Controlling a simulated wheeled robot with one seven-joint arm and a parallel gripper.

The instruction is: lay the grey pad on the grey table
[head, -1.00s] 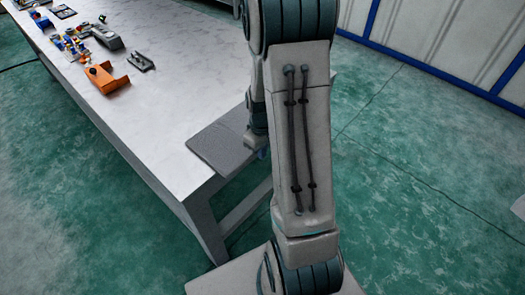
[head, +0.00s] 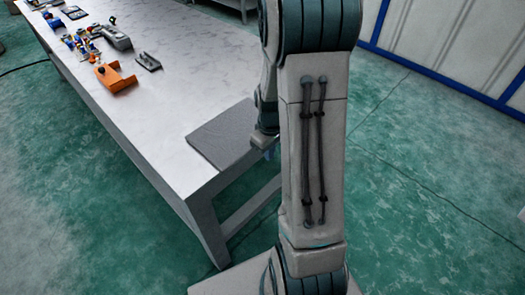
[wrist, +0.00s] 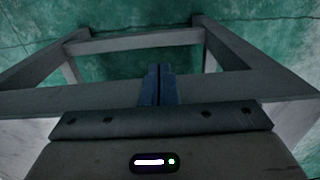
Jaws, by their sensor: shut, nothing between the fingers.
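The grey pad (head: 220,134) is a flat dark-grey slab. It lies flat on the near right corner of the grey table (head: 165,120) in the head view, its near edge close to the table's end edge. My arm hides its right side. My gripper is mostly hidden behind my arm in the head view; a bit of blue (head: 269,153) shows just off the table's end, beside the pad. In the wrist view my gripper (wrist: 159,70) shows two blue fingers shut together with nothing between them. I cannot make out the pad there.
An orange bracket (head: 115,78), a small dark part (head: 148,61), a grey part (head: 113,37) and several small coloured parts lie at the table's far left. The table's middle is clear. Table frame bars (wrist: 135,41) and green floor show in the wrist view.

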